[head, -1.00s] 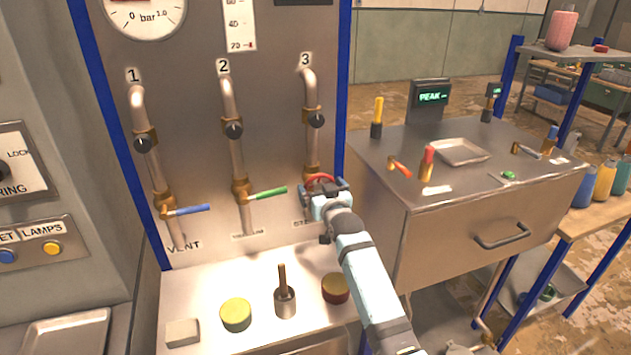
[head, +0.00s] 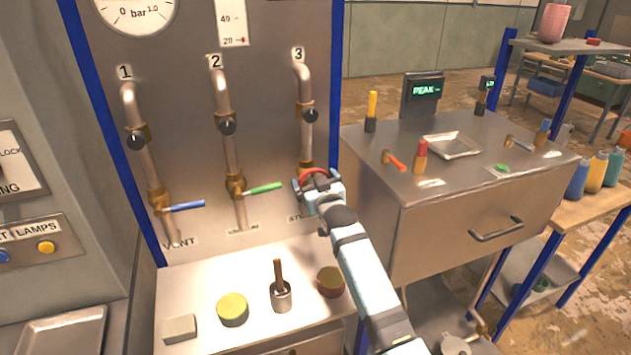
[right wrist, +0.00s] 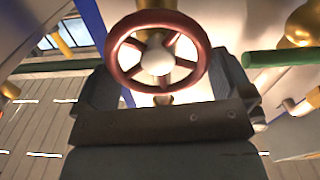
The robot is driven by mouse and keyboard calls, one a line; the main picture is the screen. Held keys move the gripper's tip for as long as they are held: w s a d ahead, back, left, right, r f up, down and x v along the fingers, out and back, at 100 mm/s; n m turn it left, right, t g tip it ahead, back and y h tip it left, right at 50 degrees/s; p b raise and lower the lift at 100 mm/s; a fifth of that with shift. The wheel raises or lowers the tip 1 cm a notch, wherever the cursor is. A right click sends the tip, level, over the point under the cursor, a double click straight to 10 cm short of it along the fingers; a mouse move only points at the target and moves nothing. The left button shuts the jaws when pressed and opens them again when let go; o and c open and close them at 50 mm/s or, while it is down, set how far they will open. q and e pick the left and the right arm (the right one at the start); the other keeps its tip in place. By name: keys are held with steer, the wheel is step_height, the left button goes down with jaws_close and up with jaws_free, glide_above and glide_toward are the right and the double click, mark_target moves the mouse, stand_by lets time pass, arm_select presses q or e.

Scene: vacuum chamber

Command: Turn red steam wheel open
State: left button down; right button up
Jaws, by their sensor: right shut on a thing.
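The red steam wheel (head: 314,174) sits at the foot of pipe 3 on the upright panel, mostly behind my right gripper (head: 319,190). In the right wrist view the red wheel (right wrist: 124,73) shows as a spoked ring with a pale hub. My right gripper (right wrist: 165,85) has one finger on each side of the wheel and is shut on it. The exact contact of the fingers with the rim is partly hidden. My left gripper is not in view.
A blue-handled valve (head: 184,206) and a green-handled valve (head: 262,188) are on pipes 1 and 2. A metal bench (head: 400,205) stands at the right.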

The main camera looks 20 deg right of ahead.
steer(key=shift+w+d+f+n+p, duration=0.15)
steer(key=shift+n+p, duration=0.9)
steer(key=shift+n, duration=4.7)
steer(key=shift+a+f+n+p, duration=0.2)
steer(key=shift+n+p, duration=0.9)
steer(key=shift+n, duration=4.6)
steer(key=shift+w+d+f+n+p, duration=0.2)
steer(key=shift+n+p, duration=0.85)
steer(key=shift+n, duration=4.7)
steer(key=shift+s+f, duration=0.1)
steer(key=shift+f, duration=0.05)
